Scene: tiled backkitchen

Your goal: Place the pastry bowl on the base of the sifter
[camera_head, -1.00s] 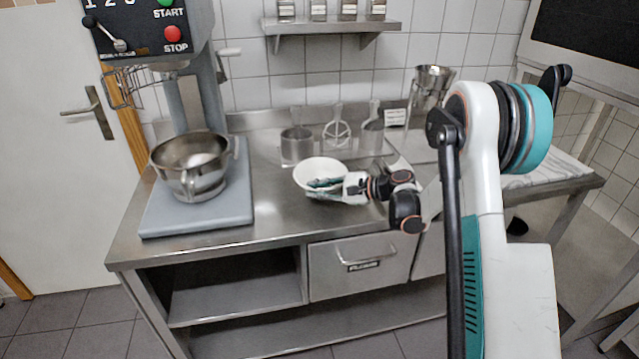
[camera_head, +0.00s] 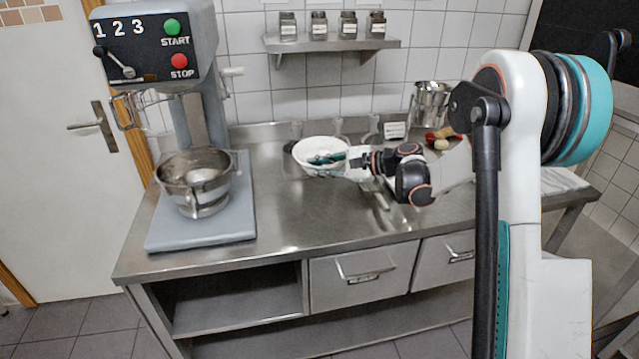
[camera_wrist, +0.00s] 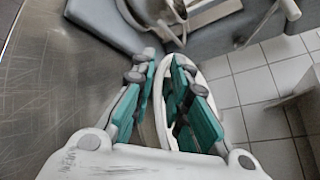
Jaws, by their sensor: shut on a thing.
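A white bowl (camera_head: 306,148), likely the pastry bowl, is held above the steel worktop, right of the machine. My gripper (camera_head: 322,160) reaches in from the right, shut on its rim. In the wrist view the white rim (camera_wrist: 159,106) shows between the teal fingers (camera_wrist: 164,62); much of the bowl is hidden by them. A grey machine with START and STOP buttons (camera_head: 152,45), likely the sifter, stands at the left. Its flat grey base (camera_head: 200,232) carries a steel bowl (camera_head: 197,178); base (camera_wrist: 103,22) and steel bowl (camera_wrist: 160,12) also show in the wrist view.
The worktop (camera_head: 300,215) is clear in front, between base and gripper. Behind stand a small sign (camera_head: 394,130), a tall steel container (camera_head: 431,103) and red and pale items (camera_head: 443,140). A shelf with jars (camera_head: 333,42) hangs above. The machine's head overhangs the steel bowl.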

